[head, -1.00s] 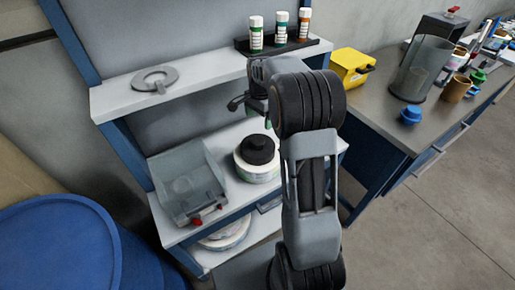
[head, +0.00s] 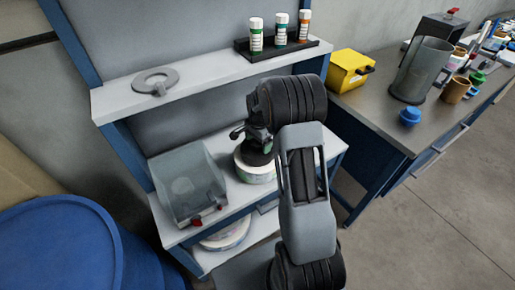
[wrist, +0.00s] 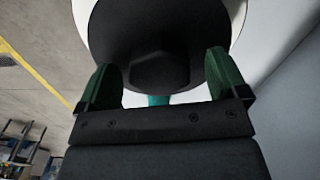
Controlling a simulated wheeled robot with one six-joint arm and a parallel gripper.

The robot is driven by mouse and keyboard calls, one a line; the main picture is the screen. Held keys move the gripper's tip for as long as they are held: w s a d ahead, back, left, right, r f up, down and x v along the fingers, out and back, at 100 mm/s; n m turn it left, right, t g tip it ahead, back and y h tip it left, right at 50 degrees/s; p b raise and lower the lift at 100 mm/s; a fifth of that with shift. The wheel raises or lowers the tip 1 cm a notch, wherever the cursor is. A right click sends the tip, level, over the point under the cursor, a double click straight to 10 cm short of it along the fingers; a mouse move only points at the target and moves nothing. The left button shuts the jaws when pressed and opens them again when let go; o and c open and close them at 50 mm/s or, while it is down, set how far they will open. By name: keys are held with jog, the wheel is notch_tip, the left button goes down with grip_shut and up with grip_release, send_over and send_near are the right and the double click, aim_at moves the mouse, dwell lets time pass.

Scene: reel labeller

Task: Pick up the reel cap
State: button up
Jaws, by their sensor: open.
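The reel cap (wrist: 150,25) is a dark disc with a faceted knob, lying on top of a white reel (head: 258,175) on the middle shelf. In the wrist view the cap fills the upper middle. My gripper (wrist: 162,60) is open, with one green finger on each side of the knob and visible space between each finger and the knob. In the head view my gripper (head: 255,140) is right above the reel and mostly covers the cap.
A clear-lidded box (head: 187,188) with red latches stands left of the reel. A yellow box (head: 348,68) and grey jug (head: 421,70) stand on the right bench.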

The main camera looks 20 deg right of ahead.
jog(key=shift+f, duration=0.1)
jog(key=c, duration=1.1)
jog(key=shift+r, duration=0.65)
notch_tip(320, 180, up, 2)
jog(key=shift+s+d+r, duration=0.1)
jog(key=shift+r, duration=0.1)
jog(key=shift+s+d+r+p, duration=0.7)
jog(key=shift+s+d+r, duration=0.4)
jog(key=shift+s+r, duration=1.3)
jog(key=shift+s+d+r+p, duration=0.75)
jog(key=shift+s+d+r, duration=0.6)
jog(key=shift+r, duration=1.7)
jog(key=shift+s+d+r+p, duration=0.8)
jog(key=shift+s+r, duration=1.45)
jog(key=shift+r, duration=0.5)
